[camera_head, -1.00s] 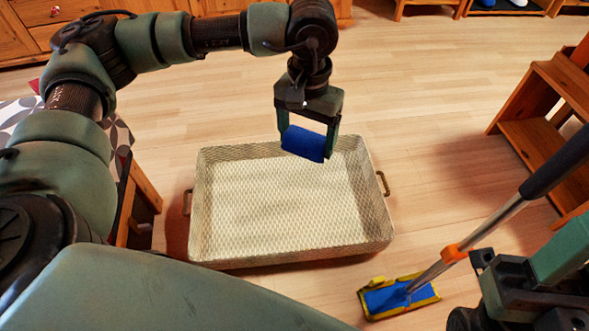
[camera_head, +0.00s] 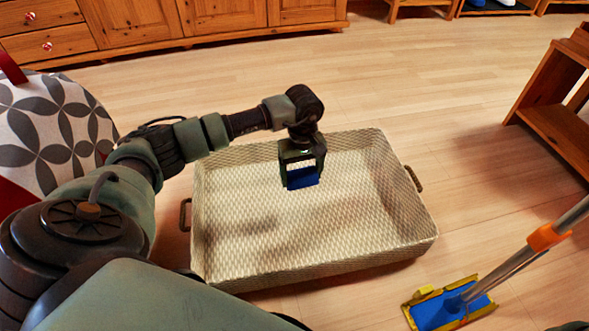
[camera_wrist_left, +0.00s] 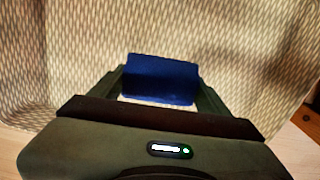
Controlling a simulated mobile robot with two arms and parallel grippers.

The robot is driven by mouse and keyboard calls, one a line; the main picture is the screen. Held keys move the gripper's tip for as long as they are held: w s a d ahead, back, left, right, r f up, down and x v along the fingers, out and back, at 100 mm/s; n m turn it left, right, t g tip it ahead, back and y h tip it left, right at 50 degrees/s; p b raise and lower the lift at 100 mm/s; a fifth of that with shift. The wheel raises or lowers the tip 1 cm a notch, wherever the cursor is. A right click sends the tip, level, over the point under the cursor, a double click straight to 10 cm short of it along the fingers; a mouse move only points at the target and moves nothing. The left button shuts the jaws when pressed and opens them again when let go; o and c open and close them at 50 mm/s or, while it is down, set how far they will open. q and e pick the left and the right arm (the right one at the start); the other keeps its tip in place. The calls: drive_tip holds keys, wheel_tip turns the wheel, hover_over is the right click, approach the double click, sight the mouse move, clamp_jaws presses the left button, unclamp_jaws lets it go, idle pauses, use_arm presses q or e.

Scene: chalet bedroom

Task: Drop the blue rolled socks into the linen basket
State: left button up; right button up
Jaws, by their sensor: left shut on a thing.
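The blue rolled socks (camera_head: 302,178) are held between the fingers of my left gripper (camera_head: 302,175). The gripper points down over the inside of the linen basket (camera_head: 240,262), a wide, low, woven beige tray with brass side handles. In the left wrist view the socks (camera_wrist_left: 162,79) sit between both fingertips of my left gripper (camera_wrist_left: 162,85), with the basket's woven surface (camera_wrist_left: 60,50) behind them. I cannot tell exactly how high the socks are above the basket floor. No other thing shows in the basket. My right gripper does not show.
A mop (camera_head: 448,304) with a blue and yellow head lies on the floor right of the basket. A wooden shelf (camera_head: 560,130) stands at the right, and wooden cabinets (camera_head: 225,15) line the back. A patterned cushioned seat (camera_head: 50,135) is at the left.

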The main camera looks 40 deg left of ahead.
use_arm(q)
wheel_tip(320, 180, down, 6)
drive_tip(key=b, duration=0.4)
drive_tip(key=shift+b, duration=0.4)
drive_tip(key=o, duration=1.4)
wheel_tip(320, 180, up, 8)
drive_tip(key=p, duration=0.5)
drive_tip(key=shift+f, duration=0.1)
